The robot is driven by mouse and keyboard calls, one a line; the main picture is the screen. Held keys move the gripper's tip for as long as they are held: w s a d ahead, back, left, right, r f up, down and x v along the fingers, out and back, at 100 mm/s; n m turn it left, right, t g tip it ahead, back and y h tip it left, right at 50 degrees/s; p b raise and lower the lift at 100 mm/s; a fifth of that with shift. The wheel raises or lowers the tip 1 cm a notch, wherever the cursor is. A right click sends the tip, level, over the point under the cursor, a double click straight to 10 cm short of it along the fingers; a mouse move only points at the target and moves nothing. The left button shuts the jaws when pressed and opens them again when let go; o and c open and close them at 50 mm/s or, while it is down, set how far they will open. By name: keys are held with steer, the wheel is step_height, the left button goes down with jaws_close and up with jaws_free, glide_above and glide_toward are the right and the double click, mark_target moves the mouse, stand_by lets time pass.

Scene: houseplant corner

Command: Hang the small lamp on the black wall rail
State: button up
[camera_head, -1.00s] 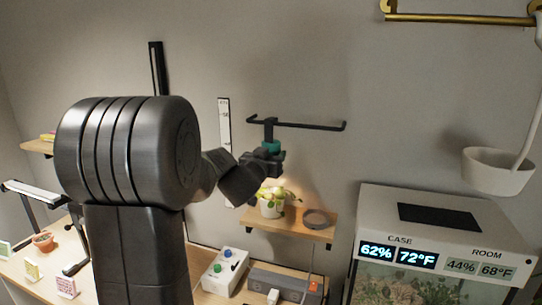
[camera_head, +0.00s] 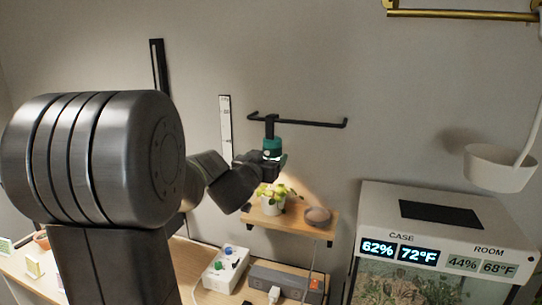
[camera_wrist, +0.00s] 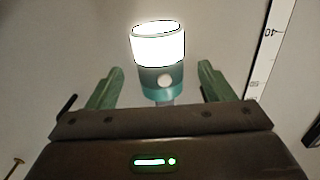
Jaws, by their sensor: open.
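The small lamp (camera_head: 271,144) has a teal body and a bright white lit band. It hangs upright from the black wall rail (camera_head: 310,123) by a black hook at its top, near the rail's left end. My gripper (camera_head: 275,162) is beside and just below the lamp. In the wrist view the lamp (camera_wrist: 158,80) stands between the green fingers of my gripper (camera_wrist: 158,88), which are open with a gap on each side. The exact contact of hook and rail is too small to make out.
A wooden shelf (camera_head: 290,226) below holds a potted plant (camera_head: 273,205) and a round dish (camera_head: 317,215). A white ruler strip (camera_head: 226,125) is on the wall to the left. A white terrarium case (camera_head: 480,215) and a hanging white pot (camera_head: 498,168) are at the right.

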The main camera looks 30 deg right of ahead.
steer(key=v, duration=0.9)
steer(key=shift+s+a, duration=0.1)
steer(key=x, duration=1.3)
steer(key=shift+d+p, duration=0.2)
steer(key=shift+p, duration=0.15)
steer(key=shift+w+d+r, duration=0.1)
steer(key=shift+w+d, duration=0.05)
steer(key=shift+w, duration=0.15)
